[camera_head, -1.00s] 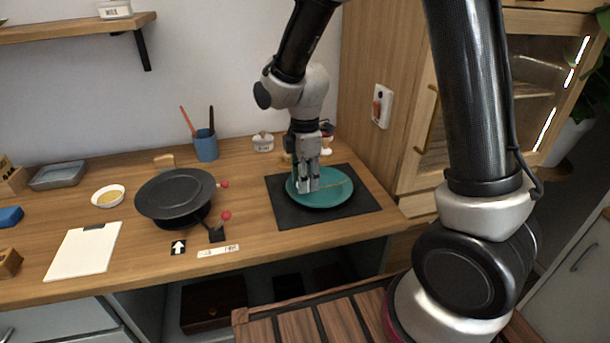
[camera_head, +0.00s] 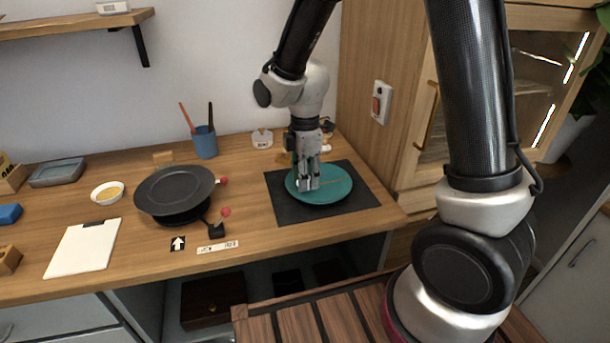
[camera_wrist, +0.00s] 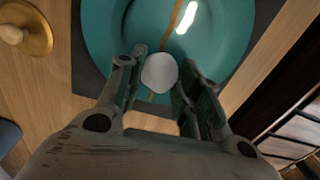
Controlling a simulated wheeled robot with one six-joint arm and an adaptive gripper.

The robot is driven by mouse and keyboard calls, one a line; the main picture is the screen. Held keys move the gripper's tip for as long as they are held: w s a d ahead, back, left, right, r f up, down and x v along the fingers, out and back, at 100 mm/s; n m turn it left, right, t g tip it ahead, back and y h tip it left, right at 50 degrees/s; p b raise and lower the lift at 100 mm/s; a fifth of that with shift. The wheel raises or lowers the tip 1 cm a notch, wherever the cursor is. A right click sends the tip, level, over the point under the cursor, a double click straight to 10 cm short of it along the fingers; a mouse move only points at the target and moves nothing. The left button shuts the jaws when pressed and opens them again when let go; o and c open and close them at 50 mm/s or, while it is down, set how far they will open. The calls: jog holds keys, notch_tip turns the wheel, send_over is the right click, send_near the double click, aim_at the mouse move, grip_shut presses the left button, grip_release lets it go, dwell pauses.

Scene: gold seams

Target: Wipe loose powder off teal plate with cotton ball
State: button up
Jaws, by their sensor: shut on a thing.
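The teal plate (camera_head: 337,190) lies on a dark mat (camera_head: 290,211) at the right of the wooden counter. A gold seam runs across it and shows in the wrist view on the plate (camera_wrist: 108,40). My gripper (camera_head: 308,186) is over the left part of the plate, pointing down. In the wrist view my gripper (camera_wrist: 160,85) is shut on a white cotton ball (camera_wrist: 159,72), held between its fingertips at the plate's surface. I cannot tell whether the ball touches the plate. No loose powder can be made out.
A black round turntable (camera_head: 175,190) stands left of the mat. A blue cup (camera_head: 205,143) with sticks, a small white jar (camera_head: 262,138) and a round gold item with a knob (camera_wrist: 25,30) are nearby. A white board (camera_head: 83,248) lies farther left.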

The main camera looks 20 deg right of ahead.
jog(key=shift+w+r, duration=0.1)
jog(key=shift+w, duration=0.35)
jog(key=shift+s+d, duration=0.3)
jog(key=shift+s, duration=0.2)
jog(key=shift+w, duration=0.25)
jog(key=shift+s, duration=0.25)
jog(key=shift+w, duration=0.1)
